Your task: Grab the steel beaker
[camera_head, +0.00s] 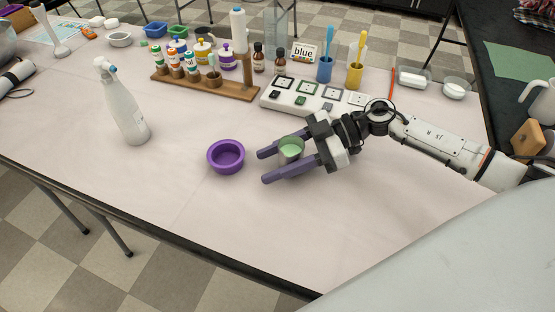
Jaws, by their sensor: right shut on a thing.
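The steel beaker (291,149) is a small greyish cup with pale green inside, right of the table's middle. My right gripper (267,166) reaches in from the right, its two long purple-grey fingers pointing left. It is shut on the beaker, which sits between the fingers close to the palm. The fingers and palm hide part of the beaker's side and base. I cannot tell whether its base touches the table. My left gripper is not in view.
A purple bowl (226,156) stands just left of the fingertips. A white spray bottle (124,108) stands further left. Behind are a wooden rack (212,86) with several bottles, a white tray (279,101) and blue and yellow cups. The table's front is clear.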

